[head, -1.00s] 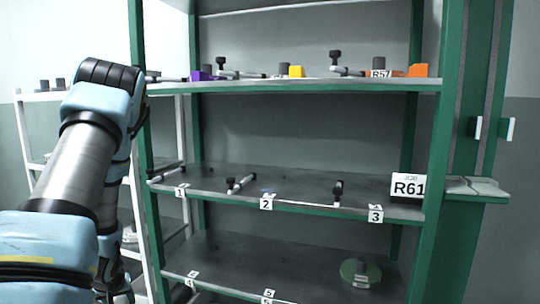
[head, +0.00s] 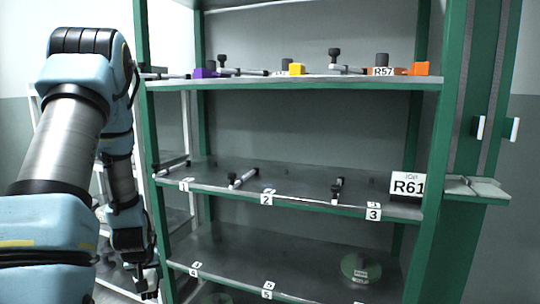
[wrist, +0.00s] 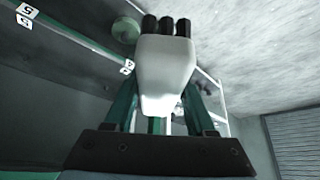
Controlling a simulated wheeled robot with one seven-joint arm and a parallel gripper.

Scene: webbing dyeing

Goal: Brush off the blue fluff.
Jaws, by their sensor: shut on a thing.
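A small bluish speck, likely the blue fluff (head: 269,190), lies on the middle shelf (head: 300,188) just behind label 2. My gripper (head: 147,284) hangs low at the left in the head view, outside the shelf's left post and well away from the speck. In the wrist view my gripper (wrist: 160,112) is shut on a pale grey-white piece with several black tips, likely a brush (wrist: 165,75). Its far end points away from the camera. The fluff cannot be made out in the wrist view.
Rods with black knobs (head: 242,179) lie on the middle shelf, another knobbed one (head: 337,190) to the right. An R61 sign (head: 407,186) stands at its right end. A green round reel (head: 360,268) sits on the lower shelf. The green left post (head: 148,150) stands beside my arm.

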